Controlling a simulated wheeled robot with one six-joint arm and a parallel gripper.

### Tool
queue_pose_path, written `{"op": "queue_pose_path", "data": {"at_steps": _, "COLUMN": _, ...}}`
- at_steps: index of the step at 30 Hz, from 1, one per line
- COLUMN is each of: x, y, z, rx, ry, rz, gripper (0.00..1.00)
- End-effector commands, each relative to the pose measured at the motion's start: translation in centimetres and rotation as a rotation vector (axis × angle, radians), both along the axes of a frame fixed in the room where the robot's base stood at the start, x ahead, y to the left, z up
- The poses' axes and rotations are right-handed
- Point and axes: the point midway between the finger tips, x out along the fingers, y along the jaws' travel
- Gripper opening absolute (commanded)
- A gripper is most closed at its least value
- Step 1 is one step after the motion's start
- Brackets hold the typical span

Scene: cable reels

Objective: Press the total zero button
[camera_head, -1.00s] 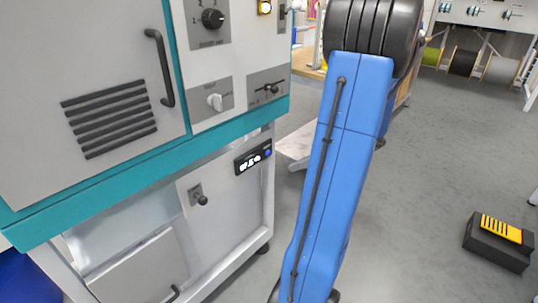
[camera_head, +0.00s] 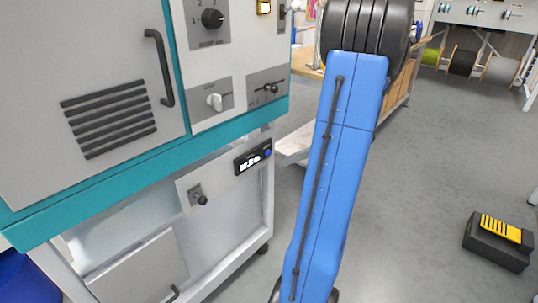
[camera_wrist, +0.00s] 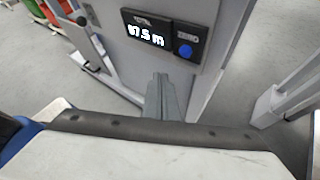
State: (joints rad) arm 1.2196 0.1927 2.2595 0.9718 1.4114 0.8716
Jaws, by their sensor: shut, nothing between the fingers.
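A dark counter panel (camera_wrist: 152,37) marked TOTAL has a lit white readout, which looks like 17.5 m, though its first figure is unclear. To its right in the wrist view is the ZERO label with the round blue button (camera_wrist: 185,51) under it. My gripper (camera_wrist: 160,77) is shut and empty, with its tips below and left of the blue button in the picture. I see no contact with the button. In the head view, the panel (camera_head: 246,160) and the blue button (camera_head: 267,154) sit on the machine's front, left of my arm. My gripper is hidden there.
The grey and teal machine (camera_head: 100,190) fills the left, with a handle, knobs and a small lever (camera_head: 201,199). A black box with a yellow top (camera_head: 500,236) lies on the floor at right. Cable reels (camera_head: 462,62) stand at the back. Open floor lies between.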

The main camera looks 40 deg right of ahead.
Motion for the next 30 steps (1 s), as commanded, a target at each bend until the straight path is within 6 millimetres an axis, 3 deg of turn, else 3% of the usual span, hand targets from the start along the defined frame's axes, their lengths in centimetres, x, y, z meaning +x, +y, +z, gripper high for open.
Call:
{"op": "queue_pose_path", "data": {"at_steps": 12, "x": 3.9, "y": 0.3, "z": 0.0, "rx": 0.0, "ry": 0.0, "rz": 0.001, "gripper": 0.0}}
{"op": "queue_pose_path", "data": {"at_steps": 30, "x": 4.2, "y": 0.4, "z": 0.0, "rx": 0.0, "ry": 0.0, "rz": 0.0, "gripper": 0.0}}
